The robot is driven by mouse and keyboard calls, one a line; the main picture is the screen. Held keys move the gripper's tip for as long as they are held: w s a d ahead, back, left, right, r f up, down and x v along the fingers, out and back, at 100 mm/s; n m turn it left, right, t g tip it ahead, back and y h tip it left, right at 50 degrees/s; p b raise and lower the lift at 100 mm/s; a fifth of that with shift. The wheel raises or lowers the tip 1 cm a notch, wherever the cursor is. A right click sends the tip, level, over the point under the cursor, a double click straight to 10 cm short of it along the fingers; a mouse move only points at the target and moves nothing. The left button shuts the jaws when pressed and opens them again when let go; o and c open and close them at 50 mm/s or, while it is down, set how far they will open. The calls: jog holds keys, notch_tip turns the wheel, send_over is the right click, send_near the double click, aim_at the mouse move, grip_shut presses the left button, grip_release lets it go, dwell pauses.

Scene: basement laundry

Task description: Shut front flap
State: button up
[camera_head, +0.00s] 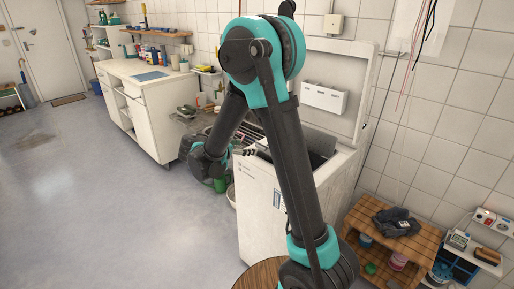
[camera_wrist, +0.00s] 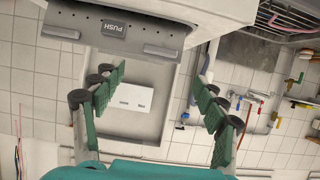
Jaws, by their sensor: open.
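The top-loading washer (camera_head: 262,210) stands in the middle of the head view with its lid (camera_head: 352,70) raised. A dark grey flap (camera_head: 318,139) stands up in its top opening, partly behind my arm. In the wrist view, a grey metal flap (camera_wrist: 120,38) marked PUSH spans the upper left; I cannot tell for sure that it is the front one. My gripper (camera_wrist: 160,105) is open and empty, with green pads apart, below the flap in the picture and not visibly touching it.
A white dispenser (camera_head: 324,98) is on the lid's inner side. A wooden shelf (camera_head: 415,240) with a dark cloth stands right of the washer. A white counter (camera_head: 145,95) and cluttered items lie to the left. The grey floor (camera_head: 90,200) at left is clear.

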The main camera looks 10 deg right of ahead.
jog(key=x, duration=0.8)
grip_shut()
jog(key=shift+d, duration=0.1)
dwell(0.4)
